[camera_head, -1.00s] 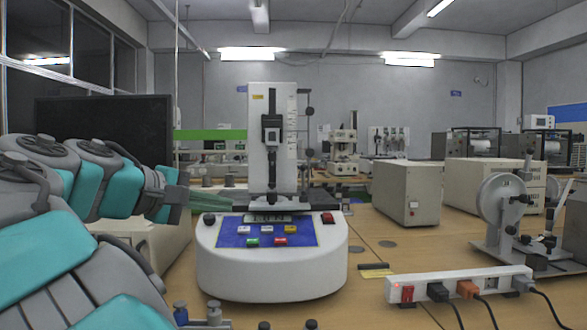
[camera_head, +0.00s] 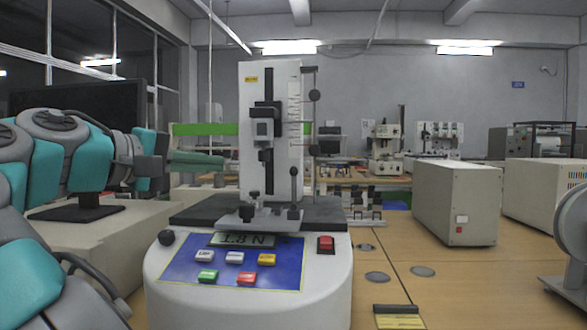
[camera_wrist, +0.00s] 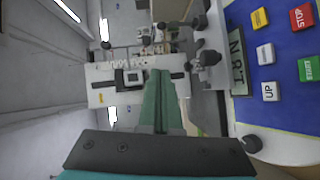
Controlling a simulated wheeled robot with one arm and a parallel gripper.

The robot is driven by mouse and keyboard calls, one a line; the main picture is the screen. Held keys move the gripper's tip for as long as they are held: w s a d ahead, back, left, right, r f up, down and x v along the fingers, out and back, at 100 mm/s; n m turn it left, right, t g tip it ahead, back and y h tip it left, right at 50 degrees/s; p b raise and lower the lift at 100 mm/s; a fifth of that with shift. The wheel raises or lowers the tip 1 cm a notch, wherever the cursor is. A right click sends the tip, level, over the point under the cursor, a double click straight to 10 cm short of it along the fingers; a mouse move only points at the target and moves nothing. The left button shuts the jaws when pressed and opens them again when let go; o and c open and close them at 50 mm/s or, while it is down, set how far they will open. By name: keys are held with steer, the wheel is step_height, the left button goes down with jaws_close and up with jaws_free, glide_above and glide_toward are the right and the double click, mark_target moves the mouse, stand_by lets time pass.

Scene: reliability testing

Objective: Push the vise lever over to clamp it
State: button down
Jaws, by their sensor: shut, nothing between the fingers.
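The white force tester (camera_head: 250,290) stands on the table with its column upright. The vise (camera_head: 262,217) sits at the foot of the column. Its upright lever with a black ball knob (camera_head: 294,172) stands on the right side, with a shorter black knob (camera_head: 254,195) to its left. My gripper (camera_head: 222,160) is left of the column, pointing right, above the vise and apart from the lever. In the wrist view its green fingers (camera_wrist: 160,74) are shut and empty. The vise (camera_wrist: 205,72) shows right of the fingertips there.
The blue button panel (camera_head: 232,262) and a display reading about 1.8 N face me. A beige box (camera_head: 455,200) stands at the right, and a reel device (camera_head: 572,235) at the far right edge. Table between tester and box is mostly clear.

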mark_target(294, 188)
stand_by(0.3)
steer(key=x, duration=0.9)
steer(key=shift+b, duration=0.35)
steer(key=shift+w+d+f, duration=0.1)
steer(key=shift+d+f, duration=0.05)
steer(key=shift+d, duration=0.65)
steer(key=shift+w+d+f, duration=0.1)
steer(key=shift+d+f, duration=0.05)
steer(key=shift+d, duration=0.6)
steer(key=shift+w+d+f, duration=0.15)
steer(key=shift+d, duration=0.65)
steer(key=shift+s+d+r, duration=0.1)
steer(key=shift+d+r, duration=0.05)
steer(key=shift+d, duration=0.05)
